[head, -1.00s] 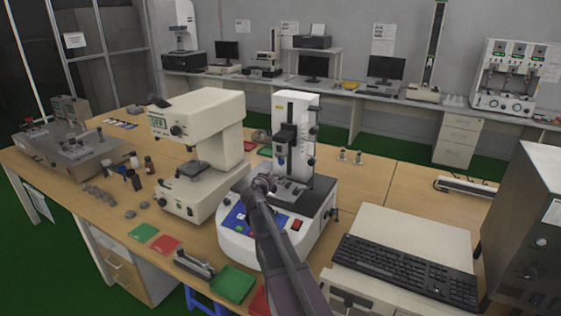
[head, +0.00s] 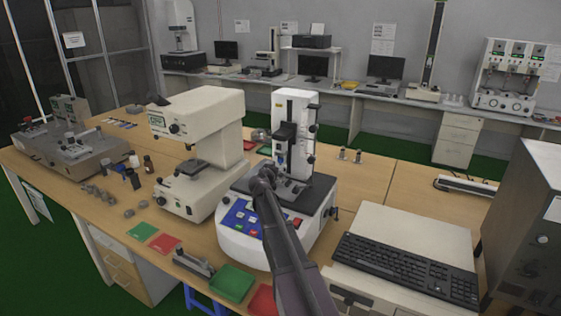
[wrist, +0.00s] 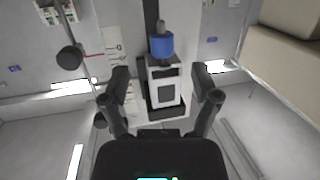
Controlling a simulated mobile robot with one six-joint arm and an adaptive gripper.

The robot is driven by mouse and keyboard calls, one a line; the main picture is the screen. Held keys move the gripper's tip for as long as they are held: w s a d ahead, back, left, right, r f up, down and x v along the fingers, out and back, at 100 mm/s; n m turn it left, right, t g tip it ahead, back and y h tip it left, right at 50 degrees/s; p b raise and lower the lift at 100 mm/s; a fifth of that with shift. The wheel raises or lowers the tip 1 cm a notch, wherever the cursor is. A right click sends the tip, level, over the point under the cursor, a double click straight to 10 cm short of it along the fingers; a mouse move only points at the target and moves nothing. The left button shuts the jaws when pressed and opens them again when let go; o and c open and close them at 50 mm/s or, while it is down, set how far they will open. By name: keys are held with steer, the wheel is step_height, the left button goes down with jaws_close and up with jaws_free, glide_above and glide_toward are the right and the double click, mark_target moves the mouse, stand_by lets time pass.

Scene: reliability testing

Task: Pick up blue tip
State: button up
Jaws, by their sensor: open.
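The blue tip (wrist: 161,46) shows in the wrist view as a short blue cylinder on the white-and-black tester, ahead of my gripper. My gripper (wrist: 161,82) is open and empty, with one dark finger on each side of the picture's middle. The tip lies beyond the fingertips, roughly centred between them, and apart from both. In the head view my gripper (head: 264,174) is in front of the tester's black column (head: 288,122). It hides part of the tester there, and I cannot clearly make out the tip in that view.
A cream microscope-like instrument (head: 197,120) stands close on the left. A keyboard (head: 405,268) lies at the right front, by a large metal box (head: 525,225). Green (head: 232,283) and red trays lie at the front. Bare table (head: 365,190) shows right of the tester.

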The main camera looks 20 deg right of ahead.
mark_target(280, 161)
steer(key=shift+x, duration=0.8)
steer(key=shift+b+x, duration=0.5)
steer(key=shift+x, duration=2.15)
steer(key=shift+a, duration=0.1)
jaws_close()
